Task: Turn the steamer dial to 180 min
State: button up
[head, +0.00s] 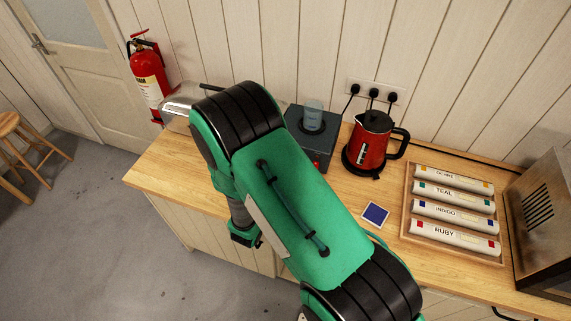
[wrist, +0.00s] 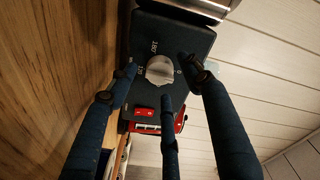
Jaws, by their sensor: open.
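The steamer dial (wrist: 159,69) is a pale round knob on a dark panel (wrist: 182,40) in the wrist view. A mark that looks like 180 stands above it, with smaller marks at its left and right. I cannot tell which mark the dial points at. My gripper (wrist: 160,86) is open, its dark fingers spread to the left, right and below the dial, apart from it as far as I can tell. In the head view my arm hides most of the steamer; a metal body (head: 178,106) shows at the back left of the counter.
A red fire extinguisher (head: 148,75) is by the wall. A wooden tray (head: 407,222) of labelled rolls and a metal box (head: 545,220) are farther right.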

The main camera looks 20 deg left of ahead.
jog(key=shift+w, duration=0.6)
jog(key=c, duration=1.2)
jog(key=shift+o, duration=0.2)
